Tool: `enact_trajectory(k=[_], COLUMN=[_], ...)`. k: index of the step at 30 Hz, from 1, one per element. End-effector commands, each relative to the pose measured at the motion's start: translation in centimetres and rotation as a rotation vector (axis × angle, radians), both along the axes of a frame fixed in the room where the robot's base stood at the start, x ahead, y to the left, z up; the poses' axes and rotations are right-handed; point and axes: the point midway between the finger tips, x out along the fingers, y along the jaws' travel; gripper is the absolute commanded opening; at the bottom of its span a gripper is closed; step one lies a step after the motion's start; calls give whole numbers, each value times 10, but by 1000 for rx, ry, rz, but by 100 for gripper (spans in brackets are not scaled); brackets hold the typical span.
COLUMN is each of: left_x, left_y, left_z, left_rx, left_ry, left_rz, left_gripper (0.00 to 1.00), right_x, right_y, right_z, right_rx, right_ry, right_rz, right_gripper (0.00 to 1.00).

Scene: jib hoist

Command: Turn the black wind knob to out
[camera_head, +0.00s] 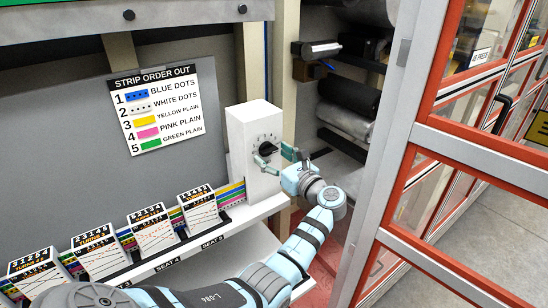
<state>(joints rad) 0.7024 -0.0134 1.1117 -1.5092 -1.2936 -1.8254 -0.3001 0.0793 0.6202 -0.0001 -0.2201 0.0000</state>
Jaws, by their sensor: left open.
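The black wind knob (267,148) sits on the front of a white upright box (252,120), with small dial marks around it. The wording at the marks is too small to read. My left gripper (273,156) is open in front of the box. One finger is at the lower left of the knob and the other is at its right. I cannot tell whether either finger touches the knob. My right gripper is not in view.
A "STRIP ORDER OUT" sign (158,109) hangs on the grey back panel. Several white cards (152,231) and coloured strips line the shelf left of the box. A red and grey framed door (398,175) stands close to my arm's right. Dark rolls (347,95) lie behind.

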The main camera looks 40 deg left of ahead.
Motion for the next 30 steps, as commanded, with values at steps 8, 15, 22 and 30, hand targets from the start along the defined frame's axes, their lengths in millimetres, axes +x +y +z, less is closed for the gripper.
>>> enact_trajectory(k=[8, 15, 22, 30], left_x=[-9, -21, -22, -22], left_y=[-32, -70, -72, -72], left_z=[-1, 0, 0, -1], left_rx=[-3, -1, 0, -1], left_ry=[-1, 0, 0, -1], left_rz=[-3, 0, 0, 0], left_gripper=[65, 65, 65, 65], right_x=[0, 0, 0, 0], right_y=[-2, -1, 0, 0], right_z=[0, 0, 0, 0], right_rx=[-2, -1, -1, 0], right_ry=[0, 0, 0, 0], right_rz=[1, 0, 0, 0], right_gripper=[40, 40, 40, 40])
